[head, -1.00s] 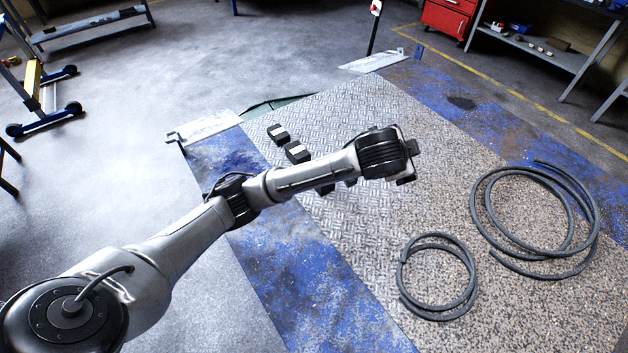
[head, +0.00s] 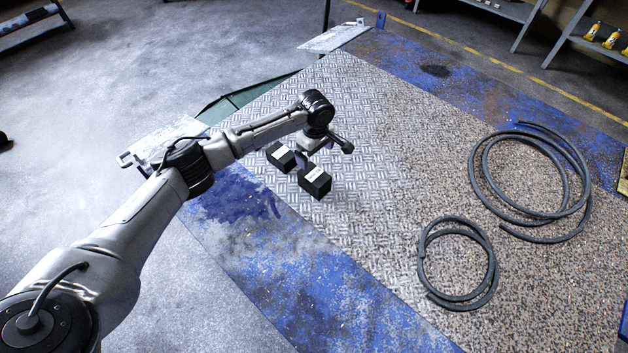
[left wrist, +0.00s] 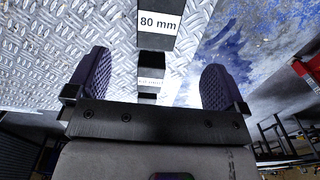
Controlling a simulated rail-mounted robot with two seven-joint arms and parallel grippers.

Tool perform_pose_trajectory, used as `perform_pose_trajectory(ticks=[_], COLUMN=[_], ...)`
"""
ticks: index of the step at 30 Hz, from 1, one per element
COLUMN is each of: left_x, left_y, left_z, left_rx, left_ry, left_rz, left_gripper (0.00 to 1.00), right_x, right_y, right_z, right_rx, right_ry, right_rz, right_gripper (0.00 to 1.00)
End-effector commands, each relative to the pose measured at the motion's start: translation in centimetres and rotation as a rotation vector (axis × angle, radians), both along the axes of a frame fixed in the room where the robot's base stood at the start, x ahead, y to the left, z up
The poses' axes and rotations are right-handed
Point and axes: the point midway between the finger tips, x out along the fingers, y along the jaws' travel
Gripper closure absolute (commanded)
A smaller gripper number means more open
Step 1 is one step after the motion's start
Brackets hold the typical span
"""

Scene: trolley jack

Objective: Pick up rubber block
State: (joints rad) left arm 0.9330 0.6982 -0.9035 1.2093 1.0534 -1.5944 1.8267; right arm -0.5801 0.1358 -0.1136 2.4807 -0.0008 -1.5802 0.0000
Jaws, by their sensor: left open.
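Black rubber blocks with white labels stand on the metal tread plate. In the head view, the nearer block (head: 314,182) is in plain sight and another block (head: 279,157) stands behind it to the left, partly covered by my arm. In the left wrist view, a block labelled "80 mm" (left wrist: 158,30) shows at the top centre. Further labelled dark blocks (left wrist: 150,84) line up below it, between the fingers. My left gripper (head: 302,157) hangs close over the blocks; it also shows in the left wrist view (left wrist: 157,62), open, fingers apart, nothing held. My right gripper is out of view.
Two coiled grey hoses (head: 458,262) (head: 535,185) lie on the speckled floor to the right. A pale metal ramp plate (head: 335,38) lies at the back. Shelves (head: 600,40) stand at the far right. The tread plate right of the blocks is clear.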

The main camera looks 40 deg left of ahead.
Motion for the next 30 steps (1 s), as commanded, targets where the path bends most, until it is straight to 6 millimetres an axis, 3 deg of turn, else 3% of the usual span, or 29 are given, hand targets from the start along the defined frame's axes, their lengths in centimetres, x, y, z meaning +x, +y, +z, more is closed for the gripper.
perform_pose_trajectory(ticks=[15, 24, 30], left_x=[0.0, 0.0, 0.1], left_y=[0.0, 0.0, 0.2], left_z=[-7.3, -8.9, -11.6], left_rx=[0.002, 0.002, 0.003], left_ry=[0.000, -0.001, 0.000], left_rz=[0.039, 0.039, 0.038], left_gripper=[0.01, 0.01, 0.01], right_x=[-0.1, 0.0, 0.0], right_y=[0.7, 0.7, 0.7], right_z=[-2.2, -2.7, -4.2], right_rx=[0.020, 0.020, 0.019], right_ry=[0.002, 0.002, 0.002], right_rz=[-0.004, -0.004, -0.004], right_gripper=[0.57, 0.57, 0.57])
